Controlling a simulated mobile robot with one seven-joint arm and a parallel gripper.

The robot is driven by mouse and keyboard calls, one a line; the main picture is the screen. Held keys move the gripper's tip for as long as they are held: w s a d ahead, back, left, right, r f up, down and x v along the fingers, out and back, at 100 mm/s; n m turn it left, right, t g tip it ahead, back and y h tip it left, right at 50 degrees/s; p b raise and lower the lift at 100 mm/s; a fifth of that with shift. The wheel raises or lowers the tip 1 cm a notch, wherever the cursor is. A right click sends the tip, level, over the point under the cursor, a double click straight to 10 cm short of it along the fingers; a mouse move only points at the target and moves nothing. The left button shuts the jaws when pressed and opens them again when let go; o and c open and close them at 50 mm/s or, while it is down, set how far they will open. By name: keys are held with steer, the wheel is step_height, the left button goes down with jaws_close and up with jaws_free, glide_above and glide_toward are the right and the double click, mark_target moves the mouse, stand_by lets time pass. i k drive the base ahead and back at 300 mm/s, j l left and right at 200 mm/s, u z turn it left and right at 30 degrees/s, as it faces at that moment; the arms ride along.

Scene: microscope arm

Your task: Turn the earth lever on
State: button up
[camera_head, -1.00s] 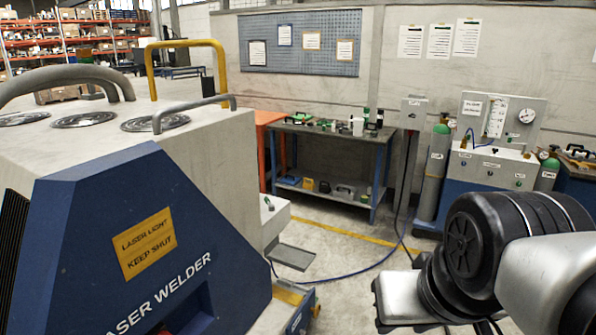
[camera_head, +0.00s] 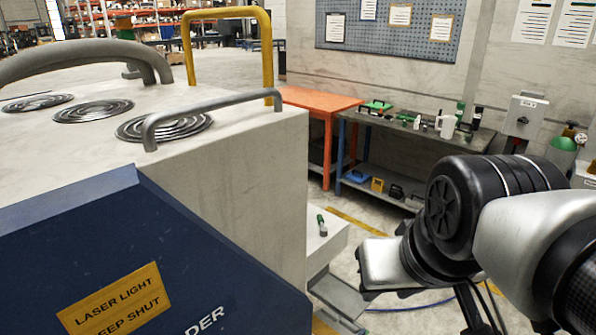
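My arm reaches in from the right, with black joints and silver links. Its gripper is not visible, and my arm hides part of the floor and the bench's right end.
An orange table (camera_head: 310,100) and a workbench (camera_head: 420,130) with bottles and tools stand behind. Some floor shows between welder and bench.

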mark_target(323, 230)
steer(key=k+u, duration=0.4)
steer(key=u, duration=0.2)
steer(key=i+l+u, duration=0.2)
steer(key=l, duration=0.15)
steer(key=l+u, duration=0.25)
steer(key=i+l+u, duration=0.2)
steer(key=l, duration=0.25)
steer(key=l+u, duration=0.2)
steer(key=l, duration=0.9)
steer(key=i+l, duration=0.1)
steer(key=l, duration=0.45)
steer(key=i+l, duration=0.1)
steer(key=l, duration=0.5)
steer(key=i+l, duration=0.1)
steer(key=l, duration=0.45)
steer(key=u, duration=0.05)
